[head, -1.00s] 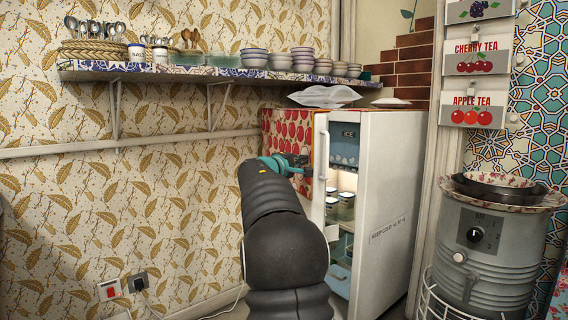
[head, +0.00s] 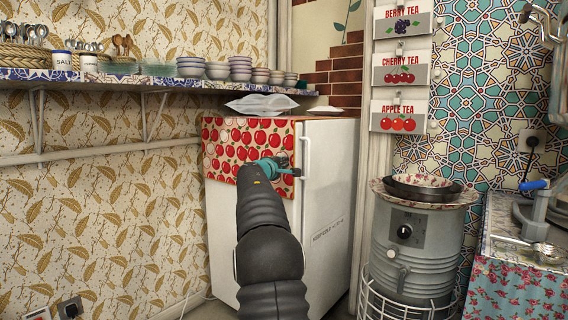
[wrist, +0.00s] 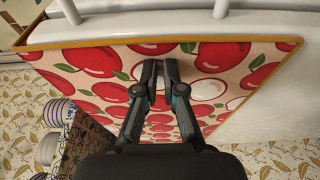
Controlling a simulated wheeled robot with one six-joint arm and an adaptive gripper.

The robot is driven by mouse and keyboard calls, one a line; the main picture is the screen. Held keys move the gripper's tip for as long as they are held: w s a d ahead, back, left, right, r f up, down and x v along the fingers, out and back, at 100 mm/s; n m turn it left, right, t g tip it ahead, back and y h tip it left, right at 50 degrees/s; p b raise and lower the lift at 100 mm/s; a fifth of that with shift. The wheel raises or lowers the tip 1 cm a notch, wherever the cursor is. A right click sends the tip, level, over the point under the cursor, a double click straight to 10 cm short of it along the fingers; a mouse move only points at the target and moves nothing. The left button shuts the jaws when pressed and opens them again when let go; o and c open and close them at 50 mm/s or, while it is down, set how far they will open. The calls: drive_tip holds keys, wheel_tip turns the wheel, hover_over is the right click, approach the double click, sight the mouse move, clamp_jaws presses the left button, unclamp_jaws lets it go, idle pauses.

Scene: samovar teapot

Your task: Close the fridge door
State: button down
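The white handle (head: 305,150) is on the door's right edge. My gripper (head: 280,166) is in front of the panel, left of the handle. In the wrist view my gripper (wrist: 160,65) has its fingers together with nothing visible between them, at or very near the cherry panel (wrist: 95,65).
A shelf (head: 150,85) with bowls and jars runs along the left wall. A clear bag (head: 262,104) lies on top of the fridge. A grey metal container (head: 415,245) in a white wire stand is right of the fridge, near a counter (head: 515,295).

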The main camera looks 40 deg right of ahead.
drive_tip(key=shift+s+d+r, duration=0.3)
drive_tip(key=shift+d+r, duration=0.15)
drive_tip(key=shift+f, duration=0.1)
drive_tip(key=s+a+b, duration=0.3)
drive_tip(key=s+a, duration=0.3)
drive_tip(key=s, duration=0.3)
drive_tip(key=shift+s, duration=0.4)
drive_tip(key=shift+a, duration=0.1)
